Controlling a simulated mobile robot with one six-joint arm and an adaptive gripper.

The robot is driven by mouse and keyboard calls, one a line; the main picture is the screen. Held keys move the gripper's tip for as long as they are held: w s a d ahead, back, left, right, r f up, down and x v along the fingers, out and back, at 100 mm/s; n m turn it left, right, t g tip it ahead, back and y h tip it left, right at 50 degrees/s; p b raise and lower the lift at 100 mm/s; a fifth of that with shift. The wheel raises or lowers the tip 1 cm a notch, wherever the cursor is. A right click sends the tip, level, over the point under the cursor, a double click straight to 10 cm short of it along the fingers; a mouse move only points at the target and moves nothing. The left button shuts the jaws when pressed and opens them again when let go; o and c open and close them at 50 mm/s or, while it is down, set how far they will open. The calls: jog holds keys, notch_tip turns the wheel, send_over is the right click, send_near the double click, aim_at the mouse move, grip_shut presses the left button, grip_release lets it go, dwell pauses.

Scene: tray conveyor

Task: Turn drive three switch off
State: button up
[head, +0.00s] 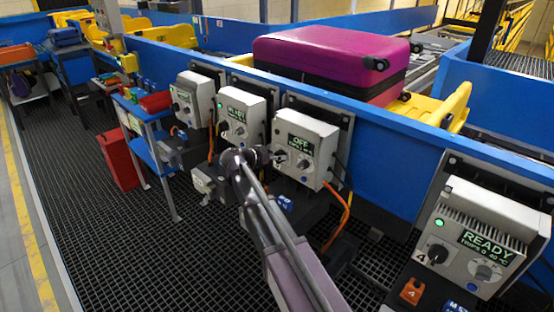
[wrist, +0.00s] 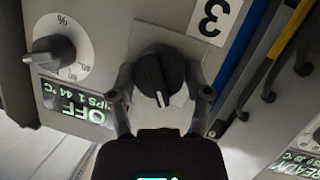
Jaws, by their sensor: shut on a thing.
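The drive three box (head: 311,131) is a pale grey unit on the blue conveyor side, and its lit display (head: 300,144) reads OFF. In the wrist view the display (wrist: 72,103) also reads OFF, and a label 3 (wrist: 213,18) sits beside the black rotary switch (wrist: 158,72). My gripper (wrist: 160,88) has one finger on each side of this switch and is shut on it. In the head view my gripper (head: 274,156) reaches the box's lower left, and its fingers partly hide the switch.
A grey percent dial (wrist: 65,50) is on the same box. The drive four box (head: 480,238) at the right reads READY with a green light. Other drive boxes (head: 241,114) stand to the left. Orange cables (head: 338,215) hang below. A magenta suitcase (head: 325,55) lies on the conveyor.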

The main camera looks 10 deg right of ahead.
jog(key=n+h+b, duration=0.1)
jog(key=n, duration=0.1)
jog(key=n+g+h+b, duration=0.1)
jog(key=n+b, duration=0.1)
jog(key=shift+d+f+n+g+h, duration=0.1)
jog(key=shift+f+n+g+h, duration=0.2)
jog(key=shift+f+n, duration=0.1)
jog(key=n+h+b, duration=0.1)
jog(key=n, duration=0.1)
jog(key=shift+n+b, duration=0.3)
jog(key=shift+b, duration=0.1)
jog(key=shift+r+n+h+b, duration=0.15)
jog(key=shift+n+h+b, duration=0.3)
jog(key=shift+n, duration=0.35)
jog(key=o, duration=1.2)
jog(key=shift+c, duration=0.2)
